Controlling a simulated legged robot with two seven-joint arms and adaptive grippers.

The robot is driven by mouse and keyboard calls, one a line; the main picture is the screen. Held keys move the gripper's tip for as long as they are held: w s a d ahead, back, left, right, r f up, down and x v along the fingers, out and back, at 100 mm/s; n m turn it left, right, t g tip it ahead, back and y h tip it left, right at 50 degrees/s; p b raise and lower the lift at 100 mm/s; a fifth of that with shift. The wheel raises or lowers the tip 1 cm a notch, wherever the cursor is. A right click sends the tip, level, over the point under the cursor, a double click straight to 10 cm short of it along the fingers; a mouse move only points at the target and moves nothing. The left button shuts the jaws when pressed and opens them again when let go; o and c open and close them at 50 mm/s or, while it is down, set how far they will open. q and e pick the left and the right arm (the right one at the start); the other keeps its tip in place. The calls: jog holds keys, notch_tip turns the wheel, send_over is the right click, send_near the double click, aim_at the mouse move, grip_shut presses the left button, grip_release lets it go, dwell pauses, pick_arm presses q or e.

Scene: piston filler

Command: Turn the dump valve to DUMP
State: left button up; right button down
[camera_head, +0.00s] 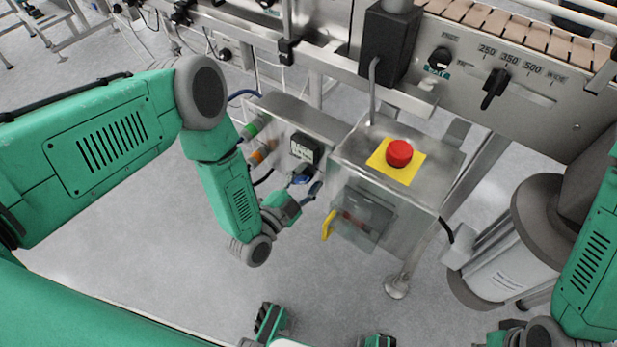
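My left gripper (306,190) is at the front of the grey cabinet, below a small black unit with a pale face (305,149) and left of the control box. Its dark fingers are small and overlap blue parts there, so I cannot tell whether they are apart or touch anything. No DUMP lettering is readable, and I cannot tell for sure which part is the dump valve. A yellow handle (328,226) hangs at the lower left of the control box, a little apart from the gripper. My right arm is at the right edge; its gripper is at the bottom edge, mostly cut off.
The control box (440,172) carries a red button (399,153) on a yellow plate. Green and orange fittings (258,157) stick out left of the cabinet. A black selector knob (495,88) sits on the conveyor panel. A grey cylindrical motor (500,262) stands right.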

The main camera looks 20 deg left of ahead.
pick_arm(q)
jog(key=shift+a, duration=0.25)
jog(key=c, duration=0.7)
jog(key=shift+a+f, duration=0.1)
jog(key=shift+a, duration=0.05)
jog(key=shift+s+d, duration=0.1)
jog(key=shift+d, duration=0.1)
pick_arm(e)
jog(key=shift+r, duration=0.15)
